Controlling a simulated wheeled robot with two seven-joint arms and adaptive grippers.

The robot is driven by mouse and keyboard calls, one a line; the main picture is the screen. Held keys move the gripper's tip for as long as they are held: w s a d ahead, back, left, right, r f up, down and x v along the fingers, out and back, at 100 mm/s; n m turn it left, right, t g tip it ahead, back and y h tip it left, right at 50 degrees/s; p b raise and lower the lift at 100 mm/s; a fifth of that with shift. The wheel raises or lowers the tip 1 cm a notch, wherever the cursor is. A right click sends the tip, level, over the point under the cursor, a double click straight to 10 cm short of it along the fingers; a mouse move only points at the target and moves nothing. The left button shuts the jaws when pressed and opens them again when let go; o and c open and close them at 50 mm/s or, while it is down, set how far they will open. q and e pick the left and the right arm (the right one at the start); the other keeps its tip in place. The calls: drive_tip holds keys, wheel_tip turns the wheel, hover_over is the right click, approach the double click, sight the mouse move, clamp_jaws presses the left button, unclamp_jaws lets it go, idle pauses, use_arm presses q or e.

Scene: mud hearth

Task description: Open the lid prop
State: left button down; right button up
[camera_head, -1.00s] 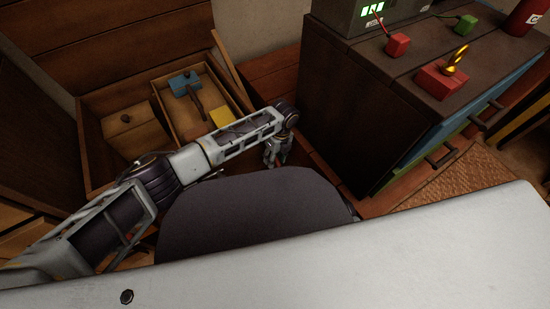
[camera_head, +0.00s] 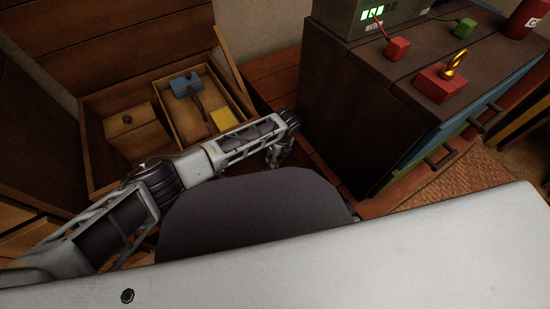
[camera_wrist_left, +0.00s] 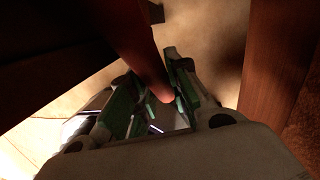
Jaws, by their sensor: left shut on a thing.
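A wooden chest (camera_head: 91,150) with its lid (camera_head: 95,35) raised stands at the left in the head view. A thin wooden bar (camera_head: 231,62) leans along its right side; it looks like the lid prop. My left gripper (camera_head: 274,157) is low, right of the chest and beside the dark cabinet. In the left wrist view, my left gripper (camera_wrist_left: 158,105) is shut on the end of a reddish-brown wooden bar (camera_wrist_left: 138,45). I cannot tell whether this is the same bar. My right gripper is not in view.
The chest holds a wooden box with a knob (camera_head: 131,128), a blue mallet (camera_head: 186,84) and a yellow block (camera_head: 222,119). The dark cabinet (camera_head: 345,110) stands close on the right, with a red block (camera_head: 441,84) on top.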

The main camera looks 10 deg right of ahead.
use_arm(q)
drive_tip(key=shift+f, duration=0.1)
drive_tip(key=c, duration=1.3)
unclamp_jaws()
drive_tip(key=shift+s+d+r, duration=0.1)
drive_tip(key=shift+d+r, duration=0.25)
drive_tip(key=shift+r, duration=1.65)
drive_tip(key=shift+s+d+r, duration=0.1)
drive_tip(key=shift+d+r, duration=0.3)
drive_tip(key=shift+r, duration=1.55)
drive_tip(key=shift+d+r, duration=0.35)
drive_tip(key=shift+r, duration=1.65)
